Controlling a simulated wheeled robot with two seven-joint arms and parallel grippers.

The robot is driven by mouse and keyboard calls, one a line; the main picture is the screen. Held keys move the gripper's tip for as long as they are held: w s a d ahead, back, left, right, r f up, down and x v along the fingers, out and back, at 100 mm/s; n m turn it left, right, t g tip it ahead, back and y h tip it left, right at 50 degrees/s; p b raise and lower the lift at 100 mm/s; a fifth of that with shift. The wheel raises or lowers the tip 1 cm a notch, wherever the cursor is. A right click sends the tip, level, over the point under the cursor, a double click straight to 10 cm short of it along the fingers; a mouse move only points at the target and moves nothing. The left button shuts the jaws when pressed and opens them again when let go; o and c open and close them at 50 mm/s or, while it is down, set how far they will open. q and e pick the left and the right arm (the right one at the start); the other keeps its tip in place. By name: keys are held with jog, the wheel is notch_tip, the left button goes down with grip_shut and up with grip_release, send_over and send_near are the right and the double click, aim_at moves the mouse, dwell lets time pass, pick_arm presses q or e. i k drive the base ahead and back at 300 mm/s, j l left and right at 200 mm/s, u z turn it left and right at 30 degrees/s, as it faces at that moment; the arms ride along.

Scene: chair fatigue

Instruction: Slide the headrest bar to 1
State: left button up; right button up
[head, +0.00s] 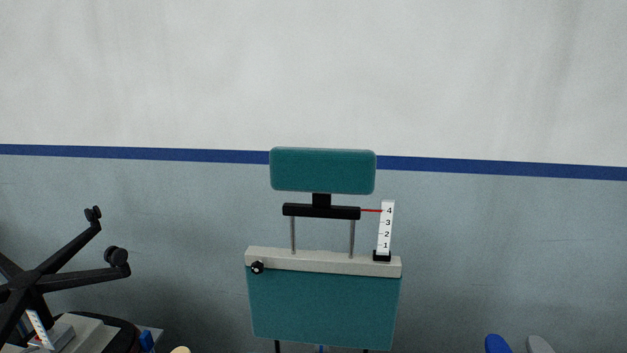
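The teal headrest pad (322,171) sits on a black headrest bar (320,211). The bar rests high on two thin metal posts (351,238) that rise from a pale crosspiece (325,262). A red pointer (371,210) reaches from the bar's right end to the mark 4 on a white scale (386,229) numbered 1 to 4, with 1 at the bottom. A black knob (257,267) is at the left of the crosspiece, above the teal backrest (322,310). Neither of my grippers shows in the head view.
An upturned black chair base with casters (50,276) stands at the left, near a pale block (75,331). A blue rounded object (497,343) and a grey one (539,344) show at the lower right.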

aim_at(320, 206)
jog(key=i+j, duration=0.1)
jog(key=j, duration=0.4)
jog(key=i+j, duration=0.1)
jog(key=j, duration=0.4)
jog(key=i+j+u, duration=0.1)
jog(key=j, duration=0.35)
